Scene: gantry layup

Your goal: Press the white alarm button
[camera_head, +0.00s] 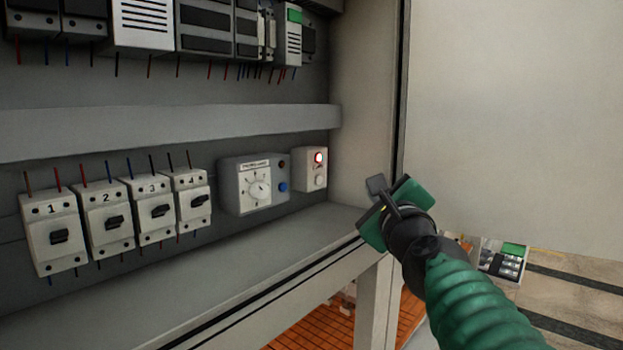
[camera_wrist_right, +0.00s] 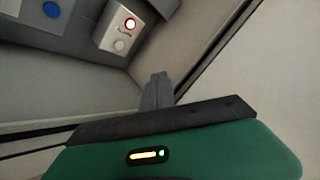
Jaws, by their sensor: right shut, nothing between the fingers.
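The alarm box (camera_head: 311,169) is a small pale box on the back panel at the right end of the lower row. It has a lit red lamp (camera_head: 319,157) on top and the white alarm button (camera_head: 319,180) below it. In the right wrist view the white button (camera_wrist_right: 119,45) sits under the red lamp (camera_wrist_right: 130,23), at the upper middle. My right gripper (camera_head: 376,185) is shut and empty, in front of the cabinet's right side and apart from the box. Its fingers (camera_wrist_right: 157,90) point toward the box's side of the cabinet. My left gripper is not in view.
Left of the alarm box is a dial unit (camera_head: 254,184) with a blue button (camera_head: 283,187). Several numbered breakers (camera_head: 103,218) stand further left. The cabinet's right wall (camera_head: 364,110) and lower ledge (camera_head: 290,240) border the space around my right gripper. The space before the box looks clear.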

